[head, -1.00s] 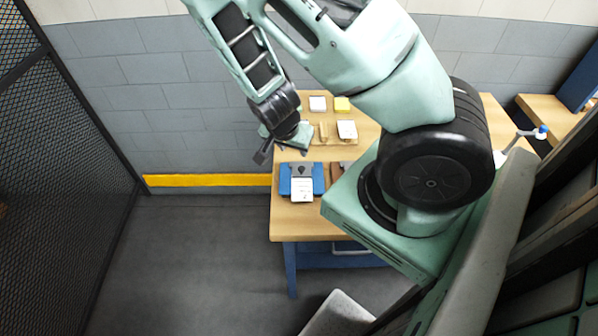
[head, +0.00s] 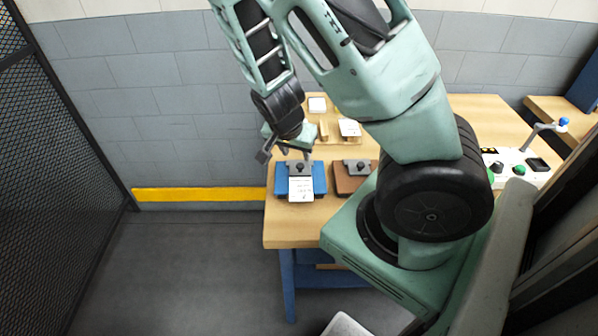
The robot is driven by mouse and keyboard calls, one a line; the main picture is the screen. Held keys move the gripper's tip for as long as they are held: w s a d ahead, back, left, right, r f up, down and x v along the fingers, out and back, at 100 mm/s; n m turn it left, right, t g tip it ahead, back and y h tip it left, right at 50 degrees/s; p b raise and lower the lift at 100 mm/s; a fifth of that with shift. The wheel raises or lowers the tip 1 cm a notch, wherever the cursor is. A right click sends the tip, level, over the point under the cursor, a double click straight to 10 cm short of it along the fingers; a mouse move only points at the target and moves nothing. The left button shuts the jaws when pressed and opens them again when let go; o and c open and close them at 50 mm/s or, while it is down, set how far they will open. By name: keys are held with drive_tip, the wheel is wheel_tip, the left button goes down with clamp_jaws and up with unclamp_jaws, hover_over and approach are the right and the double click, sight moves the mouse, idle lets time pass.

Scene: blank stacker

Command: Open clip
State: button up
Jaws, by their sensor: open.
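A blue clip board (head: 316,180) lies near the front left of the wooden table. A grey clip with a dark knob (head: 299,168) sits at its back edge. A white sheet (head: 301,189) with small marks lies under the clip and hangs toward the front. A second board, brown (head: 347,182), with a similar grey clip (head: 357,166), lies to its right and is partly hidden by my arm. My gripper (head: 287,154) is open and empty, just behind and above the blue board's clip. Whether a finger touches the clip cannot be told.
Behind the gripper are a white block (head: 317,105), a small wooden stand (head: 323,131) and a white card (head: 350,128). A white control panel (head: 515,165) with knobs and a blue-tipped lever stands at the right. A mesh fence (head: 60,170) borders the left; the floor there is clear.

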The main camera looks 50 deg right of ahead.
sight(300, 165)
drive_tip(key=shift+x, duration=3.05)
clamp_jaws()
